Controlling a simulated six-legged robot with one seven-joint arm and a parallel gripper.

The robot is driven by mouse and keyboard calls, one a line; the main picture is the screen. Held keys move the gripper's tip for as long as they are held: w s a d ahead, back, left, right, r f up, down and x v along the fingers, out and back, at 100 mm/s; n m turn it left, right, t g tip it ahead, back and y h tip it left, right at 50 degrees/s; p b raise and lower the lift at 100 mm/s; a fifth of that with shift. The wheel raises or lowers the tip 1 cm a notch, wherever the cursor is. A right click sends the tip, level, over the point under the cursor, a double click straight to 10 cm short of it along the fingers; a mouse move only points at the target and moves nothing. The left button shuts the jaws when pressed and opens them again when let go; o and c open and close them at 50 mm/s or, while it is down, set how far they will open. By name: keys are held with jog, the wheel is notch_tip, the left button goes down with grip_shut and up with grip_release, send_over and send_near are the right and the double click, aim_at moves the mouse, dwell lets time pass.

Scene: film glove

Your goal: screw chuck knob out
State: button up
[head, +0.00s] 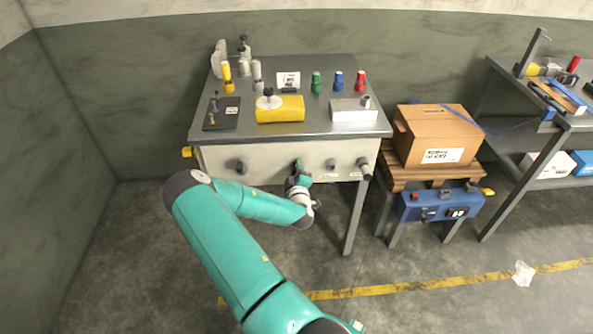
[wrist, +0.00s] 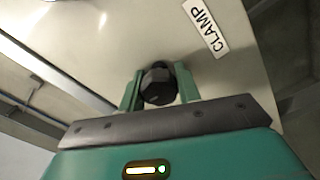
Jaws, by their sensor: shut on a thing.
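A black faceted knob (wrist: 159,85) sits on the pale front panel (wrist: 150,35) of the bench. My gripper (wrist: 158,82) has its two green fingers on either side of the knob and is shut on it. A label reading CLAMP (wrist: 206,28) is on the panel near the knob. No label reading chuck can be made out. Other knobs on the panel are a dark one at the left (head: 241,167), a grey one (head: 330,165) and one at the right end (head: 364,167).
The benchtop (head: 250,142) above holds a yellow block (head: 281,110), a pale block (head: 352,110) and several coloured pegs. A cardboard box (head: 436,136) on a wooden stand is to the right, with a blue case (head: 440,205) below. Floor in front is mostly clear.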

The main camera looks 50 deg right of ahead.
jog(key=shift+n, duration=0.4)
jog(key=o, duration=1)
jog(key=v, duration=1.3)
jog(key=shift+s+a, duration=0.25)
jog(key=shift+a, duration=0.05)
